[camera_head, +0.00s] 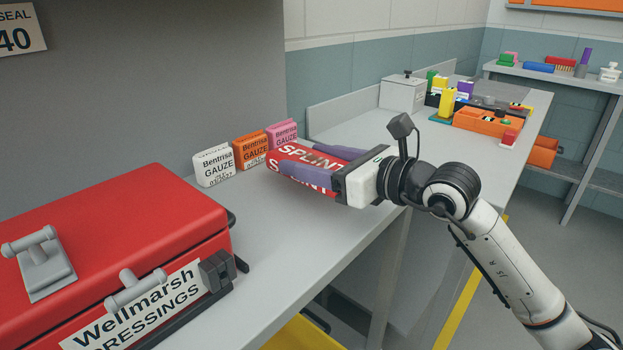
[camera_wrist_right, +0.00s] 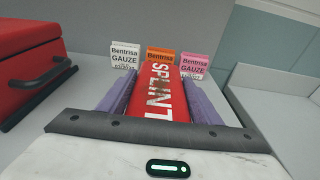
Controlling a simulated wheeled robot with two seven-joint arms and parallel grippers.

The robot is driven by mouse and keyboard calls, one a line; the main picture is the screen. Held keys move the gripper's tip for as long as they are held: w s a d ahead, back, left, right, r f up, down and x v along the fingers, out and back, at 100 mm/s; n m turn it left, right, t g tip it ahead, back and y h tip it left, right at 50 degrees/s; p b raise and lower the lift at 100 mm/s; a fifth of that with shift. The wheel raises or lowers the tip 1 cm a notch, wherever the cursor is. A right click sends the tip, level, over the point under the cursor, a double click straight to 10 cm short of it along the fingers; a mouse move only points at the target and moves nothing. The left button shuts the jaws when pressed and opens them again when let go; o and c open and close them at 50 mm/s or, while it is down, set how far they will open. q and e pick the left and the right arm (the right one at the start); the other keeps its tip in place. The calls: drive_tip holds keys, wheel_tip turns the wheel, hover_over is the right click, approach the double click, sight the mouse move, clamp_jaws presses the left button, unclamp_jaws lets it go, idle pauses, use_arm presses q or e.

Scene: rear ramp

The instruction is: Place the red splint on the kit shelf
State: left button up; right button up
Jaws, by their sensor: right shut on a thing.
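The red splint (camera_head: 300,158) has white SPLINT lettering. My right gripper (camera_head: 318,165) is shut on it, with purple fingers along both its sides. In the right wrist view the splint (camera_wrist_right: 165,92) lies lengthwise between the fingers of the right gripper (camera_wrist_right: 163,95). Its far end is close in front of the gauze boxes; I cannot tell whether it touches them or the shelf. The kit shelf (camera_head: 268,247) is the long grey surface along the wall. My left gripper is not in view.
White (camera_head: 214,165), orange (camera_head: 250,150) and pink (camera_head: 283,134) gauze boxes stand in a row at the wall. A red Wellmarsh dressings case (camera_head: 110,235) fills the left. Beyond are a pale lidded box (camera_head: 403,95) and an orange tray (camera_head: 488,121). The shelf front is clear.

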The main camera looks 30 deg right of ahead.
drive_tip(key=shift+f, duration=1.5)
drive_tip(key=shift+f+b, duration=0.15)
drive_tip(key=shift+b, duration=0.15)
drive_tip(key=o, duration=1.1)
drive_tip(key=b+v, duration=0.1)
drive_tip(key=v, duration=1.1)
